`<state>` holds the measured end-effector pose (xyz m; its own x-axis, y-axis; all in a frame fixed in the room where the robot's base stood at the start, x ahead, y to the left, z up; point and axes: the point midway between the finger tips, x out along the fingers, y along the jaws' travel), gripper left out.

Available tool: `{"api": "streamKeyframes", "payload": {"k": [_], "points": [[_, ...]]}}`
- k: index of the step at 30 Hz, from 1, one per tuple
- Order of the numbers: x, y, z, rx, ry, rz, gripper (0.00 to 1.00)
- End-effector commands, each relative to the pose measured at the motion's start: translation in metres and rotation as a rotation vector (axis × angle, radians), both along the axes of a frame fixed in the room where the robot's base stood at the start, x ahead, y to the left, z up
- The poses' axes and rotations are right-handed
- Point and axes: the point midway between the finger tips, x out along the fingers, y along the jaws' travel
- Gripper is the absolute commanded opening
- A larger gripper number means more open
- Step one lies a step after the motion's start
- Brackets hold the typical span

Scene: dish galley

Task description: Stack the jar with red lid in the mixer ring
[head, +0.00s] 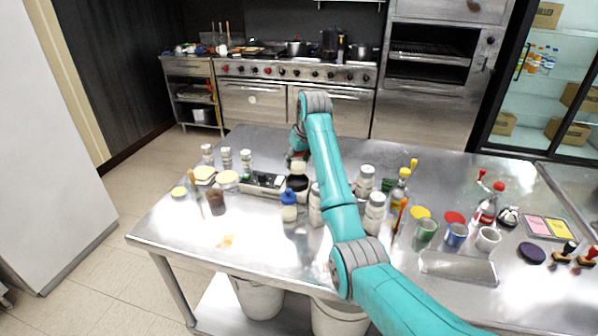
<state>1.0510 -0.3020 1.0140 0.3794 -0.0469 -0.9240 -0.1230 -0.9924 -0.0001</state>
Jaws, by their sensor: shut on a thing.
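My gripper (297,160) points down at the far middle of the steel table, partly hidden by my own arm. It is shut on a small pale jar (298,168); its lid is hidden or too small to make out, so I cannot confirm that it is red. A dark round piece (298,184), possibly the mixer ring, is directly below the jar. I cannot tell whether the two touch.
A dark tray (262,183) is left of the gripper. A blue-capped bottle (289,206) stands in front, and pale-lidded jars (375,207) stand right of my arm. Cups, including a green cup (425,233), are farther right. The table's front left is mostly clear.

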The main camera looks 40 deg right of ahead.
Motion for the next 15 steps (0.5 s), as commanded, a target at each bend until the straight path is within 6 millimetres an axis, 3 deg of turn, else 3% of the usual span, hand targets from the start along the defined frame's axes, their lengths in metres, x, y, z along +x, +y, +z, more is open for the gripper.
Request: {"api": "streamKeyframes", "payload": {"k": [10,15], "points": [[0.0,0.0,-0.037,0.0,0.0,0.0,0.1],[0.0,0.0,-0.043,-0.002,-0.002,0.001,0.1]]}}
